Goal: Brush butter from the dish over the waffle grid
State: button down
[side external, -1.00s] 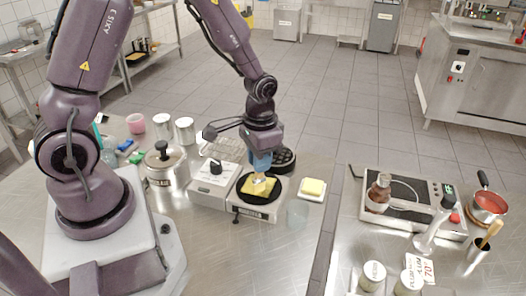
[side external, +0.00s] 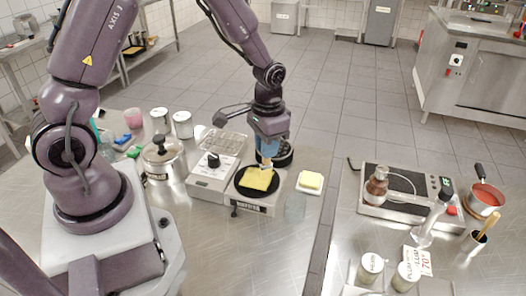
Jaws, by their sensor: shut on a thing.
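The waffle grid (side external: 243,190) is a round black plate on a small silver appliance, with a yellow patch (side external: 258,179) over its middle. My gripper (side external: 268,148), with blue fingers, is above the back edge of the grid. It is shut on a small pale brush (side external: 265,162), mostly hidden by the fingers. The brush tip is close to the back of the yellow patch; I cannot tell whether it touches. The butter dish (side external: 309,191) is a small white dish with a yellow block of butter (side external: 311,180), just right of the grid.
A black round lid (side external: 284,158) is behind. A lidded steel pot (side external: 163,160) is further left.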

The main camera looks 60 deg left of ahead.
jog(key=shift+w+a, duration=1.1)
jog(key=shift+a, duration=0.05)
notch_tip(320, 180, up, 8)
dwell(0.4)
jog(key=s+a+f, duration=0.2)
jog(key=s+f, duration=0.1)
jog(key=f, duration=0.3)
jog(key=shift+a, duration=0.35)
jog(key=shift+s+f, duration=0.1)
jog(key=shift+f, duration=0.95)
dwell(0.8)
jog(key=shift+s+d, duration=1.45)
jog(key=shift+w+a, duration=1.45)
